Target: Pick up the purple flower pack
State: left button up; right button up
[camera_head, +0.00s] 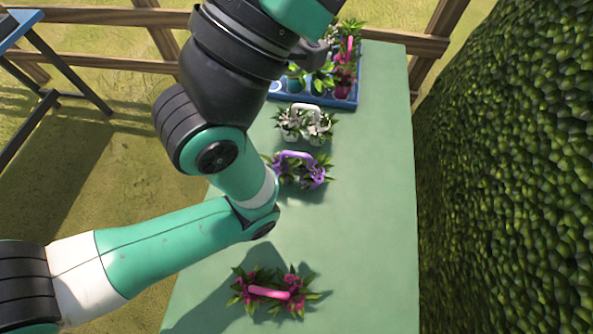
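The purple flower pack (297,168) stands on the green table (350,240), with purple flowers, green leaves and a purple handle. Its left side is close to my arm in the picture and may be partly hidden by it. My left arm comes in from the left and bends up across the table's left side to the top edge. Its gripper is not visible, so I cannot see whether it holds anything. My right arm and gripper are not in view.
A white flower pack (305,124) stands just behind the purple one. A pink flower pack (271,293) stands at the front. A blue tray (349,103) with several potted plants is at the back. The table's right side is clear, with a hedge (505,180) beyond.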

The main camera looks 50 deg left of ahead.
pick_arm(q)
jog(key=shift+s+r, duration=0.1)
jog(key=shift+o, duration=0.3)
jog(key=o, duration=0.8)
